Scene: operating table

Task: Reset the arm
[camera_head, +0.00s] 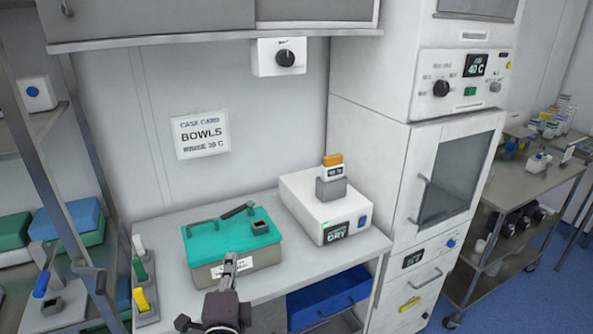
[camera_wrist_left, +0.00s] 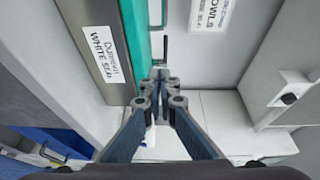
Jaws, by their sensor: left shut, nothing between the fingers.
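My left gripper (camera_head: 230,262) comes up from the bottom of the head view. Its fingers are closed together and empty, in front of the label side of a teal-topped box (camera_head: 225,231). In the left wrist view the closed fingertips (camera_wrist_left: 160,75) appear beside the teal edge (camera_wrist_left: 132,30) of the box; I cannot tell whether they touch it. The box's white label (camera_wrist_left: 100,54) shows there too. My right gripper is in neither view.
A white device marked DRY (camera_head: 305,205) stands right of the box on the counter (camera_head: 165,222). Small holders with coloured handles (camera_head: 142,295) stand left. A blue bin (camera_head: 325,298) sits below. A white cabinet (camera_head: 375,150) and a steel cart (camera_head: 530,190) are at right.

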